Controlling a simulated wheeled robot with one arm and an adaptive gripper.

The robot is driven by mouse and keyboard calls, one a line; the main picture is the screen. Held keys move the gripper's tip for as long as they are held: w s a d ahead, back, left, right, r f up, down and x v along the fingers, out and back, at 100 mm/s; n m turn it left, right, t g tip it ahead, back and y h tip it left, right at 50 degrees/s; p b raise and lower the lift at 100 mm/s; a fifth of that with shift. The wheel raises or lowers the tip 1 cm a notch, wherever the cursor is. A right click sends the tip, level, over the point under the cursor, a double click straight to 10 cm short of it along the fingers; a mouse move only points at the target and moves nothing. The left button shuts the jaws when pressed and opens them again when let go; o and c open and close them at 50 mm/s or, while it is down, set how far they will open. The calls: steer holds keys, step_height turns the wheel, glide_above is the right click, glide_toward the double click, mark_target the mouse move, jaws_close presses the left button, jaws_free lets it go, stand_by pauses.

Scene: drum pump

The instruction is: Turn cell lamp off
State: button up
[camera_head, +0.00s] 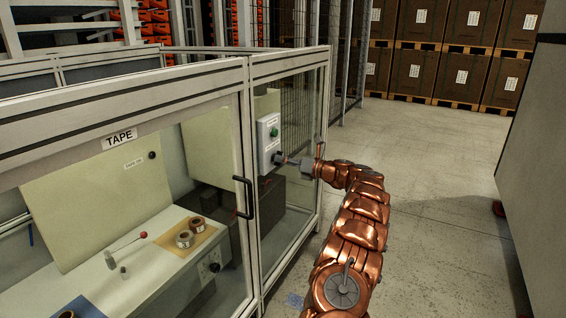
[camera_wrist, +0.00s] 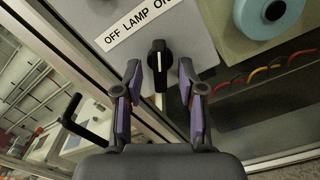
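The lamp switch is a black rotary knob (camera_wrist: 157,62) on a grey box, under a white label (camera_wrist: 140,22) reading OFF LAMP ON. The knob's bar runs nearly up and down in the wrist view, with a pale mark on it; I cannot tell for sure which setting it is at. My gripper (camera_wrist: 159,72) is open, with one finger to each side of the knob and gaps visible between. In the head view the control box (camera_head: 268,140) hangs on the cell's side, and my gripper (camera_head: 286,161) is at its lower part, hiding most of the knob.
A green button (camera_head: 274,132) sits higher on the box; a round teal part (camera_wrist: 270,12) is near the knob in the wrist view. A glazed cell marked TAPE, with a black door handle (camera_head: 243,197), stands left. The floor (camera_head: 440,190) to the right is clear.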

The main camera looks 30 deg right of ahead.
steer(key=shift+w+a, duration=0.1)
steer(key=shift+w, duration=0.15)
steer(key=shift+c, duration=0.4)
jaws_close()
